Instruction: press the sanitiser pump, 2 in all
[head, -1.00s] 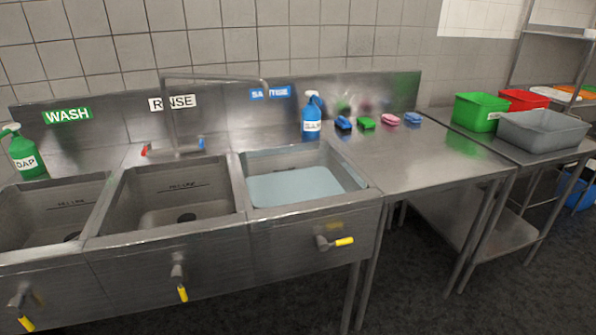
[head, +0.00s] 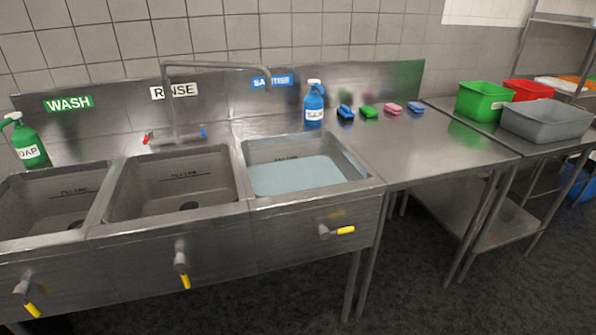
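The sanitiser bottle (head: 314,104) is blue with a white label and a white pump head (head: 314,83). That basin holds pale blue liquid. Neither of my grippers shows in the head view.
Two basins to the left look empty, with a tall tap (head: 172,100) behind the middle one. Several sponges (head: 368,111) lie right of the sanitiser. The steel drainboard (head: 430,150) is bare in front. Green, red and grey tubs (head: 548,121) stand further right. Yellow-handled drain levers stick out in front.

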